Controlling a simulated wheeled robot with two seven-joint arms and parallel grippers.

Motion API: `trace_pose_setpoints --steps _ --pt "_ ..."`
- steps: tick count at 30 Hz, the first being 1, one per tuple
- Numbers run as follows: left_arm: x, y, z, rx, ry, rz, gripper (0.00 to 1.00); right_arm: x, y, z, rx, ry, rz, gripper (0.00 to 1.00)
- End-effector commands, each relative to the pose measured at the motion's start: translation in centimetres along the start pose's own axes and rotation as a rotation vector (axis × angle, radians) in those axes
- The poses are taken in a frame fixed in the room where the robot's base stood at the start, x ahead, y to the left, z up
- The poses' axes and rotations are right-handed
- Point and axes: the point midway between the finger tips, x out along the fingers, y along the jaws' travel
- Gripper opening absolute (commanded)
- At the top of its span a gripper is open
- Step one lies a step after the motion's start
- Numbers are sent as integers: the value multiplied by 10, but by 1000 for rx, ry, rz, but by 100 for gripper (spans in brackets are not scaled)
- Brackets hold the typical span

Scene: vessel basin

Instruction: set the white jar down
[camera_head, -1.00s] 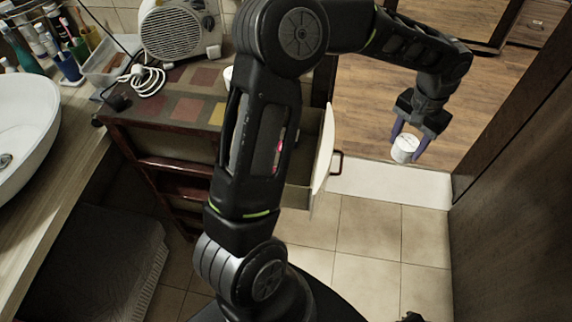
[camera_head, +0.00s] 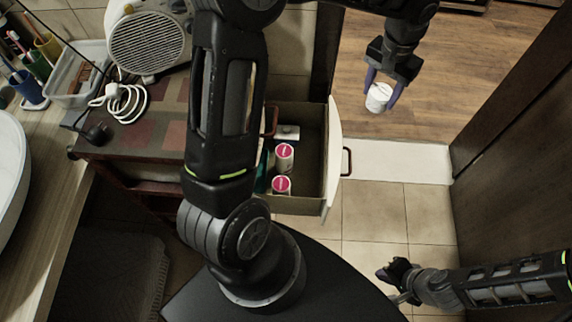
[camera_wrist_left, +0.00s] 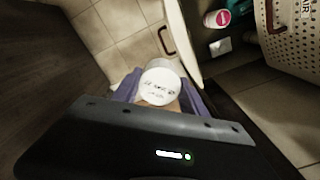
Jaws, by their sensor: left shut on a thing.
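The white jar (camera_head: 379,97) is held between the purple fingers of my left gripper (camera_head: 382,92), up at the top right of the head view, in front of the wooden floor. In the left wrist view the jar (camera_wrist_left: 159,84) shows its round white top with dark lettering. My left gripper (camera_wrist_left: 160,92) is shut on it, and nothing else touches the jar. My right gripper (camera_head: 397,284) is low at the right of the head view, dark and partly foreshortened; its fingers are too unclear to read.
An open drawer (camera_head: 325,190) holds several items, including two pink-topped containers (camera_head: 284,152). The tiled dresser top (camera_head: 125,140) carries a fan heater (camera_head: 150,40) and a white coiled cable (camera_head: 122,100). A basin (camera_head: 12,170) is at left. A dark wall (camera_head: 520,130) stands at right.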

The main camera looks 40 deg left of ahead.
Motion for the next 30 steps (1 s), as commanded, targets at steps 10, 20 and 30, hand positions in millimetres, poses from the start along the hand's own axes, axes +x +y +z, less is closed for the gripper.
trace_pose_setpoints --steps 10,20,30 --pt "48 -31 16 -307 2 -17 8 60 21 -2 -4 3 -3 0" --pt "136 -92 65 -1077 12 -23 8 176 64 -6 -10 10 -8 0" --pt "179 -122 102 -1598 2 -1 8 232 84 -8 -14 15 -11 0"
